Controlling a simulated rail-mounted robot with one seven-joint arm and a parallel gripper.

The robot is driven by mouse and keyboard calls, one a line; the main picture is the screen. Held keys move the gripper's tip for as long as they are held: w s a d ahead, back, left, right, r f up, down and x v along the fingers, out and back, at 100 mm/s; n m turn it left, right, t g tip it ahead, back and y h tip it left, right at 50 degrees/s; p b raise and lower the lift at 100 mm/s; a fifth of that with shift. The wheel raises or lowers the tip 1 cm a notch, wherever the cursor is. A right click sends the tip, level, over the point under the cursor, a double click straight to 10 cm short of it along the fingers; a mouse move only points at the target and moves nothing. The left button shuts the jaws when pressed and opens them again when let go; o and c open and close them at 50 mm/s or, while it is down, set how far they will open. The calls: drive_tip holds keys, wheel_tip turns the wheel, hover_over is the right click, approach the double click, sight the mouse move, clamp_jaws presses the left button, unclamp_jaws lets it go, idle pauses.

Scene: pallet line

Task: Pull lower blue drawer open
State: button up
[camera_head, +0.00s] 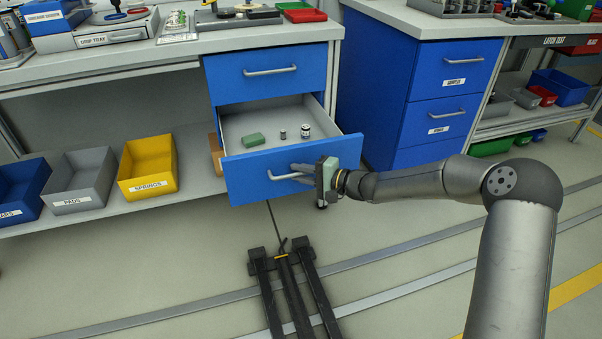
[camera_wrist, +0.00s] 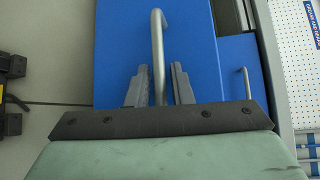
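The lower blue drawer (camera_head: 290,177) stands pulled out below the closed upper blue drawer (camera_head: 268,74) in the head view. Its inside shows a green block and two small cylindrical items. Its front also fills the middle of the wrist view (camera_wrist: 120,50). The silver bar handle (camera_wrist: 158,30) runs between the two dark fingers of my gripper (camera_wrist: 159,70). A gap shows on each side of the handle, so my gripper is open around it, not clamped. In the head view my gripper (camera_head: 300,172) reaches the right part of the handle from the right.
A yellow bin (camera_head: 148,168), a grey bin (camera_head: 80,181) and a blue bin (camera_head: 22,190) sit on the low shelf at left. Another blue drawer cabinet (camera_head: 430,90) stands at right. The floor before the drawer is open, apart from my dark base.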

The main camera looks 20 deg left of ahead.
drive_tip(key=shift+d, duration=0.1)
drive_tip(key=p+v, duration=0.4)
drive_tip(key=v, duration=1.3)
drive_tip(key=shift+d+r, duration=0.1)
drive_tip(key=shift+r, duration=0.05)
drive_tip(key=s+d+r+n+g+h+p, duration=0.1)
drive_tip(key=s+r+n+g+h+p, duration=0.1)
drive_tip(key=s+r+h+p, duration=0.4)
drive_tip(key=s+d+r+n+g+h+p, duration=0.1)
drive_tip(key=s+d+r+n+g+p, duration=0.15)
drive_tip(key=s+r+p, duration=0.6)
drive_tip(key=s+d+r+t+h+p, duration=0.1)
drive_tip(key=s+d+r+h+p, duration=0.3)
drive_tip(key=s+d+r+p, duration=0.3)
drive_tip(key=s+d+r+t+h+p, duration=0.1)
drive_tip(key=s+d+r+h+p, duration=0.4)
drive_tip(key=r, duration=1)
drive_tip(key=s+d+p, duration=0.2)
drive_tip(key=s+p, duration=0.2)
drive_tip(key=s, duration=0.1)
drive_tip(key=shift+d+m, duration=0.35)
drive_tip(key=shift+d, duration=0.05)
